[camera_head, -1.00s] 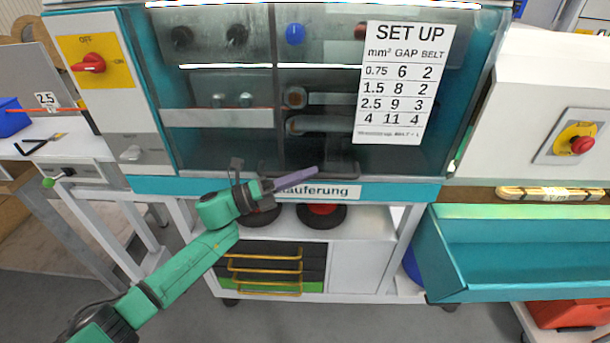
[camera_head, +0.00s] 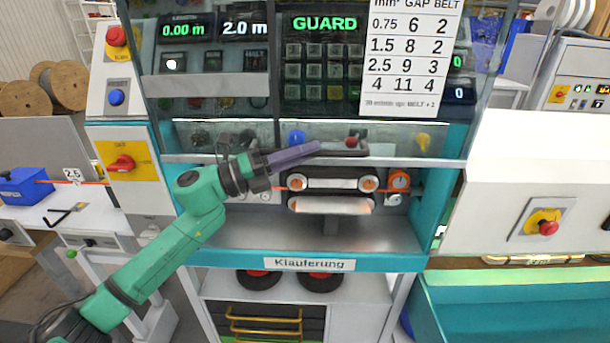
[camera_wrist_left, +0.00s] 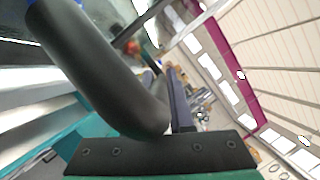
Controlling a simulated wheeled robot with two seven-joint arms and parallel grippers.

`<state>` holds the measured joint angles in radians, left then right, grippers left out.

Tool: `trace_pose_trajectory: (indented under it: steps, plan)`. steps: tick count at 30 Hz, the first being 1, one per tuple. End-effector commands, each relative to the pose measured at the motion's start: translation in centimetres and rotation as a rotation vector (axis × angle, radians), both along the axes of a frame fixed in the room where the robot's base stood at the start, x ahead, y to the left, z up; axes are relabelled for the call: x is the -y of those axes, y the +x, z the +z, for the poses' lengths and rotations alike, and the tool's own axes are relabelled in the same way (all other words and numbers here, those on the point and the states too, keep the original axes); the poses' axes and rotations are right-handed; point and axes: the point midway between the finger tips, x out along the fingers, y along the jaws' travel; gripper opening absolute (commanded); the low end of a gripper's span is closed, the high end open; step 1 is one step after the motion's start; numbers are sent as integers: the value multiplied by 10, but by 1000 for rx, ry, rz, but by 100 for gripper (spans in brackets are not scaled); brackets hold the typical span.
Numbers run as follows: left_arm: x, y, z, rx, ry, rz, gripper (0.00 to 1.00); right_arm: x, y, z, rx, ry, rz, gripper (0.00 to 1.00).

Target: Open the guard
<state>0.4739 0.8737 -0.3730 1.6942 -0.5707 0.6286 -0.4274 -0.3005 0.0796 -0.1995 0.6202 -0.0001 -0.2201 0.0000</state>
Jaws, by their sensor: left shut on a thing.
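The guard (camera_head: 440,163) is a clear panel on the front of the teal machine, with a white SET UP sheet (camera_head: 412,60) on it. Its lower edge is raised, and the space below it is open. My left gripper (camera_head: 318,149) is shut on the guard's black handle (camera_head: 350,152) at this edge. The thick black curved handle (camera_wrist_left: 100,75) fills much of the left wrist view, beside my purple finger (camera_wrist_left: 180,100). The finger on the handle's far side is hidden. My right gripper is not in view.
Belt rollers (camera_head: 330,183) and an orange cable stand in the opening. The machine's display (camera_head: 325,24) reads GUARD. A teal trough (camera_head: 520,300) juts out at lower right.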

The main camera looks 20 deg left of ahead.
Motion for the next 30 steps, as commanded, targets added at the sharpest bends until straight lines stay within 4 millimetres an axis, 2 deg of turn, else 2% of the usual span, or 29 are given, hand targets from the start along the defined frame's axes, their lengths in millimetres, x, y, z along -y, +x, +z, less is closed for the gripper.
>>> trace_pose_trajectory:
  steps: [1,3,9,15,26,27,29,30]
  plan:
    - [-1,0,25,6,0,3,0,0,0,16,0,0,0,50]
    - [-1,0,42,5,-1,2,0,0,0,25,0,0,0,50]
    - [-1,0,73,2,-1,1,0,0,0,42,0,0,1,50]
    - [-1,0,85,0,-1,1,0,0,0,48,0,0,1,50]
    - [0,0,85,-1,0,1,0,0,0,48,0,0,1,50]
    - [0,0,85,-1,0,0,27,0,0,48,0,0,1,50]
    - [0,0,85,-1,0,0,50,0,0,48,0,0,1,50]
    - [0,0,85,-1,0,0,50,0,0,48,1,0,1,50]
